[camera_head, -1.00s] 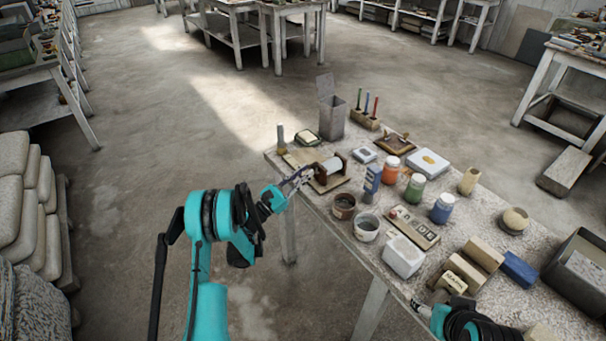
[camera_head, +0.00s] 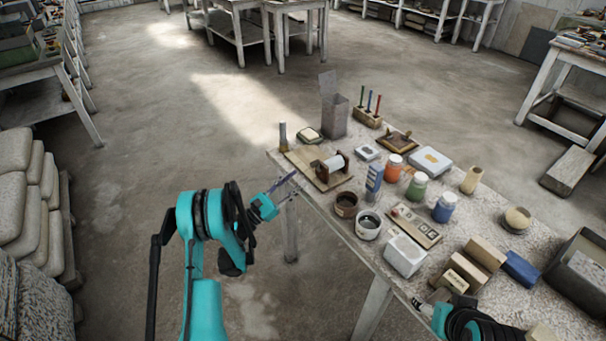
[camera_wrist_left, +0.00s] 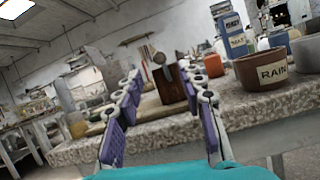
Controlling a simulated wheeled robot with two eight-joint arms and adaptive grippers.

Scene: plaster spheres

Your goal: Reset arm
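My left gripper (camera_head: 285,182) is just off the front left edge of the worktable (camera_head: 335,209), with nothing in it. In the left wrist view its two purple-padded fingers (camera_wrist_left: 160,95) are spread apart.
A brown pot (camera_head: 346,203) marked RAIN in the wrist view (camera_wrist_left: 268,72), a grey pot (camera_head: 368,226) and a white block (camera_head: 405,256) stand along the front edge. Jars and boxes crowd the table's right side. The floor left of the table is clear.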

